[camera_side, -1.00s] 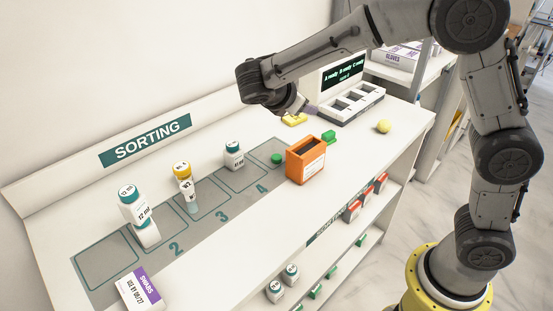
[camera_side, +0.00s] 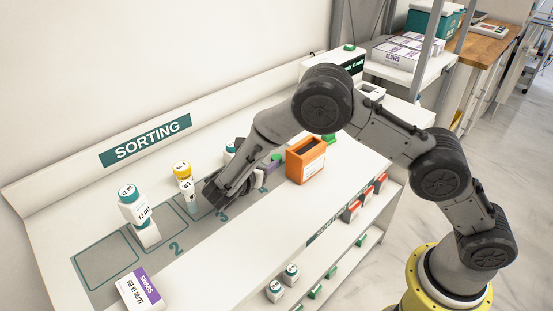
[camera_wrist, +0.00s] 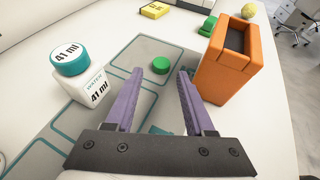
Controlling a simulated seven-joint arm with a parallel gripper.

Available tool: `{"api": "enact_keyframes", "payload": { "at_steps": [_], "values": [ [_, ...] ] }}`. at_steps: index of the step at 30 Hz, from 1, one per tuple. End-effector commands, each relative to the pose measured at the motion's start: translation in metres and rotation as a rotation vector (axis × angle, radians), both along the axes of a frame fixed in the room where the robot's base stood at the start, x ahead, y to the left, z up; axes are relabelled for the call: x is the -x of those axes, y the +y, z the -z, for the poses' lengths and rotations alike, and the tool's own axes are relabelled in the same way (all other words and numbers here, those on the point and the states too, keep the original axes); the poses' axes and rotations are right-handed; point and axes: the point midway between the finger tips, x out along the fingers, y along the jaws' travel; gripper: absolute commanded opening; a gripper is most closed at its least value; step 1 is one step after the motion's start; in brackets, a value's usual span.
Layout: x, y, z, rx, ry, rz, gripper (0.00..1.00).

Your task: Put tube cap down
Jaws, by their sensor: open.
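A round green cap (camera_wrist: 161,66) lies flat in an outlined square on the grey sorting mat (camera_wrist: 128,48). It also shows in the side view (camera_side: 277,157), just beyond my gripper's fingers. My gripper (camera_wrist: 160,74) is open and empty, its purple fingers low over the mat. In the wrist view the cap appears in the gap between the fingertips; I cannot tell whether either finger touches it. In the side view my gripper (camera_side: 265,172) is low near squares 3 and 4, and the arm hides part of the mat.
A white bottle marked 41 ml (camera_wrist: 80,75) stands left of the fingers. An orange box (camera_wrist: 228,60) stands close on the right. A yellow-capped bottle (camera_side: 185,180), a 12 ml bottle (camera_side: 133,208) and a swabs box (camera_side: 141,288) stand farther left.

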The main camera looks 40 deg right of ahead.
Motion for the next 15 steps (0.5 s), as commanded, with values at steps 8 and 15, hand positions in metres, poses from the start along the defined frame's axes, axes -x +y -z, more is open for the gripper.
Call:
{"api": "enact_keyframes", "payload": {
  "at_steps": [8,15],
  "values": [
    [-0.006,-0.018,0.010,-0.001,0.001,0.001,0.54],
    [-0.014,-0.045,0.029,0.000,0.001,0.003,0.54]
  ]
}}
